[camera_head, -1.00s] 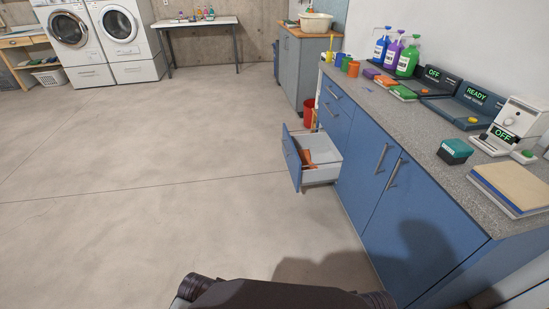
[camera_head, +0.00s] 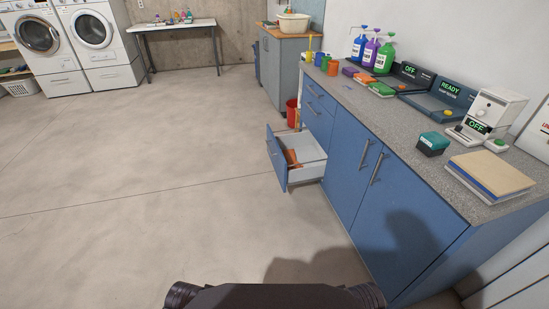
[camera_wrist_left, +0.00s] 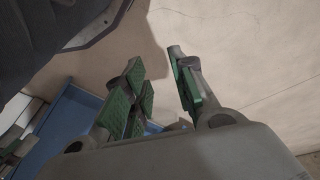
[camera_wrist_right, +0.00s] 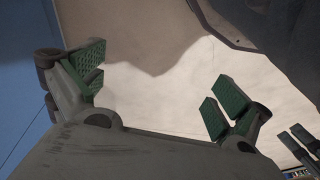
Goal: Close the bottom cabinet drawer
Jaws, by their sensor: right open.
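The bottom cabinet drawer (camera_head: 273,158) stands pulled out of the blue cabinet (camera_head: 345,160) in the head view. Its inside is pale grey and holds a brown-orange item (camera_head: 292,158). Neither gripper shows in the head view, and the drawer is well ahead of my base. My left gripper (camera_wrist_left: 160,85) has its green-padded fingers apart with nothing between them. My right gripper (camera_wrist_right: 155,95) is open and empty, above bare floor, with a blue cabinet face at the left of the right wrist view.
The counter (camera_head: 400,130) carries bottles, coloured containers, devices and a stack of boards (camera_head: 492,175). A red bin (camera_head: 292,113) stands behind the drawer. A grey cabinet (camera_head: 285,70) is farther back. The concrete floor (camera_head: 150,190) to the left is clear.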

